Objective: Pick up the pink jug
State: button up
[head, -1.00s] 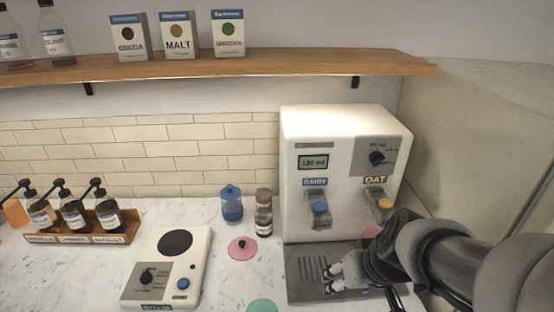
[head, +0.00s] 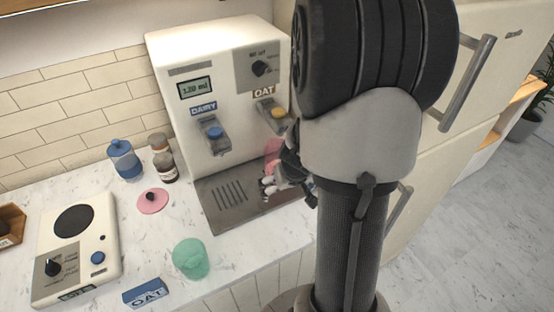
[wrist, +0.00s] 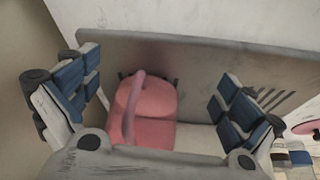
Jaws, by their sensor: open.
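The pink jug (wrist: 150,122) stands on the drip tray of the dispenser and shows from above in the wrist view, its handle toward the camera. My gripper (wrist: 158,88) is open, with blue-padded fingers to the left and right of the jug. Gaps show between the jug and both sets of fingers. In the head view only a small part of the pink jug (head: 272,150) shows under the OAT spout. My gripper (head: 276,182) and arm hide the rest of it.
The white dispenser (head: 190,60) stands behind the drip tray (head: 215,222). To the left are a pink lid (head: 153,202), a blue jar (head: 124,160), dark bottles and a scale (head: 110,225).

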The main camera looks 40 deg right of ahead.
jog(key=shift+w+d+r+p, duration=0.1)
jog(key=shift+w+d+p, duration=0.25)
jog(key=shift+w, duration=0.3)
jog(key=shift+w+d+p, duration=0.3)
jog(key=shift+w+p, duration=0.05)
jog(key=shift+w, duration=0.3)
jog(key=w+p, duration=0.1)
jog(key=w+d, duration=0.1)
jog(key=w+p, duration=0.1)
jog(key=shift+w+d+r+p, duration=0.1)
jog(key=shift+w+d+p, duration=0.05)
jog(key=shift+d+p, duration=0.25)
jog(key=shift+b+x, duration=0.45)
jog(key=shift+x, duration=0.45)
jog(key=shift+r, duration=0.1)
jog(key=shift+a, duration=0.1)
jog(key=c, duration=1.5)
jog(key=shift+r+p, duration=0.1)
jog(key=shift+p, duration=0.25)
